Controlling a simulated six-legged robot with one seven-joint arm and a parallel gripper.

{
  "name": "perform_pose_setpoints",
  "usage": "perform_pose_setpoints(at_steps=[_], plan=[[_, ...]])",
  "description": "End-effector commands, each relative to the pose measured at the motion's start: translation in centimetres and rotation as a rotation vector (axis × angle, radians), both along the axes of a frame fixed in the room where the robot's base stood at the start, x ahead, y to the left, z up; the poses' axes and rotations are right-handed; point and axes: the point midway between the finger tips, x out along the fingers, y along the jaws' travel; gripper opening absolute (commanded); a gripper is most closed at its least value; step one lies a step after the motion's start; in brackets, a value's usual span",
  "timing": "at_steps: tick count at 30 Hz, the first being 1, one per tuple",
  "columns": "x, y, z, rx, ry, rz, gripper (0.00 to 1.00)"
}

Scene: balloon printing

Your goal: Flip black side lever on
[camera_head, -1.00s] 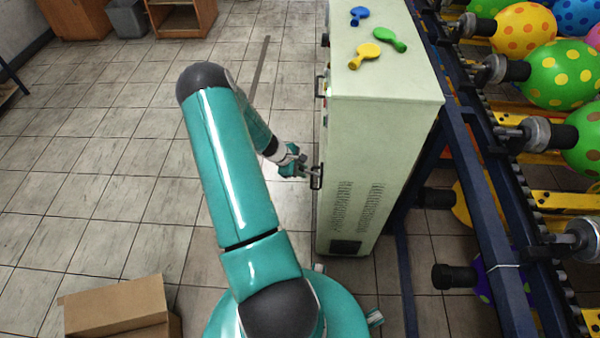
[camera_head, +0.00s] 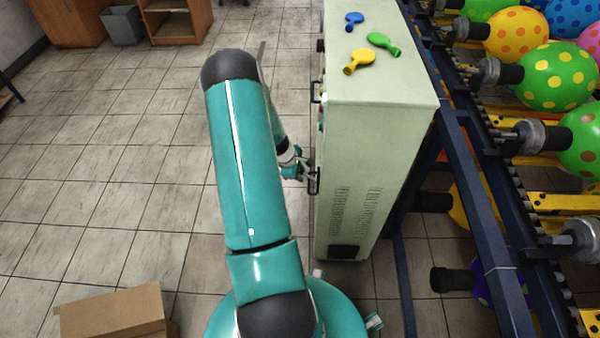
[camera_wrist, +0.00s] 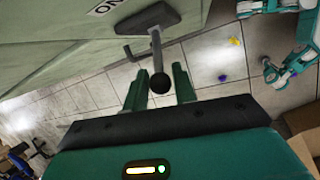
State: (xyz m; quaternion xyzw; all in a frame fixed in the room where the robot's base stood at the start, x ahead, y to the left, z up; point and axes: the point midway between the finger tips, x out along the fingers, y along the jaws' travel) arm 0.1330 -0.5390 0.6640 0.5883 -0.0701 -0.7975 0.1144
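The black side lever (camera_wrist: 156,55) shows in the wrist view, with a metal stem, a black ball knob and a dark mounting plate on the pale green cabinet. My gripper (camera_wrist: 159,70) is open, with one green finger on each side of the knob. I cannot tell whether either finger touches it. In the head view my gripper (camera_head: 303,170) is at the left side of the cabinet (camera_head: 365,150), close to a black handle (camera_head: 314,181). The lever cannot be made out clearly there.
Blue, green and yellow balloons (camera_head: 360,62) lie on the cabinet top. A dark blue rack (camera_head: 470,170) with patterned balloons stands at the right. A cardboard box (camera_head: 110,312) is at the lower left.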

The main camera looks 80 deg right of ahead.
Motion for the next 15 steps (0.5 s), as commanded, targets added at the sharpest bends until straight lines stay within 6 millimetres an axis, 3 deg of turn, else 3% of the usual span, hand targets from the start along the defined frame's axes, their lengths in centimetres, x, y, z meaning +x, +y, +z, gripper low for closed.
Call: perform_pose_setpoints(at_steps=[10, 15], plan=[[-0.1, 0.0, 0.0, 0.000, 0.002, -0.002, 0.41], [0.3, 0.3, 1.1, 0.000, 0.001, -0.001, 0.41]])
